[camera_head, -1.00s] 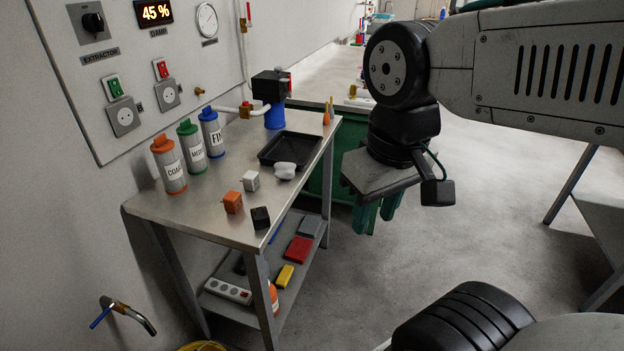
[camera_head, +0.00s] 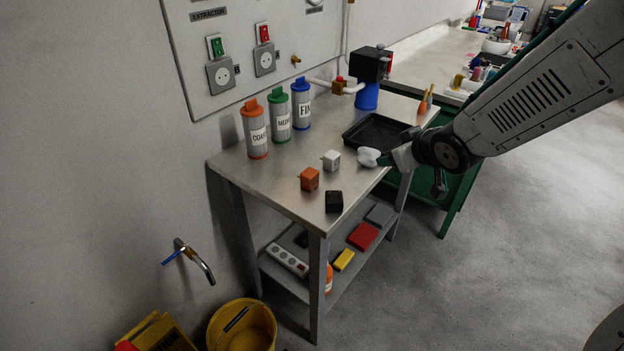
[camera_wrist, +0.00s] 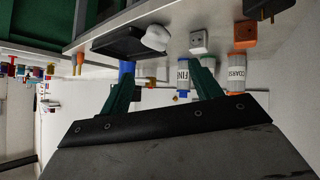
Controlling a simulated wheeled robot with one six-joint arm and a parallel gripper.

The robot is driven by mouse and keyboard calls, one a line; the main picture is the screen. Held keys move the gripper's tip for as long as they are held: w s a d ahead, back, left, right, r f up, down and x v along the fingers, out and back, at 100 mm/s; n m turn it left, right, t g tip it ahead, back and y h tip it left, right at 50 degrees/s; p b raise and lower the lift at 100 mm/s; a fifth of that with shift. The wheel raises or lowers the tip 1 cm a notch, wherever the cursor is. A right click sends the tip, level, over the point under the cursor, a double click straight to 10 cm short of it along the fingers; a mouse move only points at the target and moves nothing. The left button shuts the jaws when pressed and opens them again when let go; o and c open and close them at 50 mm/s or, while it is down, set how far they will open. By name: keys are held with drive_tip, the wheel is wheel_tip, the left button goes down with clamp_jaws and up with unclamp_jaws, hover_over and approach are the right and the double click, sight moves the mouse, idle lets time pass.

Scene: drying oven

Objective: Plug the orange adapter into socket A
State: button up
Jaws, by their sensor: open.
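The orange adapter (camera_head: 309,179), a small cube, sits on the metal table (camera_head: 262,178) near its front left. It also shows in the wrist view (camera_wrist: 245,34). Two wall sockets are above the table: one (camera_head: 220,75) under a green switch and one (camera_head: 264,61) under a red switch. I cannot read which is socket A. My gripper (camera_head: 418,168) is at the table's right edge, beside the tray and a white lump, apart from the orange adapter. In the wrist view its green fingers (camera_wrist: 162,85) are spread with nothing between them.
A white adapter (camera_head: 331,160) and a black adapter (camera_head: 334,202) flank the orange one. Three labelled canisters (camera_head: 281,116) stand along the wall side. A black tray (camera_head: 352,141) and white lump (camera_head: 368,157) lie at right. A yellow bucket (camera_head: 243,327) stands on the floor.

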sight(315, 175)
drive_tip(key=a+f+y, duration=0.1)
drive_tip(key=a, duration=0.1)
drive_tip(key=w+a+f+n+y, duration=0.1)
drive_tip(key=a+f, duration=0.1)
drive_tip(key=a+f+n+y, duration=0.1)
drive_tip(key=a+y, duration=0.1)
drive_tip(key=shift+w+a+f, duration=0.3)
drive_tip(key=shift+a+f, duration=0.1)
drive_tip(key=a+f+y, duration=0.1)
drive_tip(key=a, duration=0.1)
drive_tip(key=s+a+f+n+y, duration=0.1)
drive_tip(key=a+y, duration=0.1)
drive_tip(key=a+n+g+y, duration=0.1)
drive_tip(key=a, duration=0.1)
drive_tip(key=shift+s+f+y, duration=0.4)
drive_tip(key=shift+w+a+f, duration=0.1)
drive_tip(key=shift+a, duration=0.3)
drive_tip(key=x, duration=0.7)
drive_tip(key=c, duration=1.1)
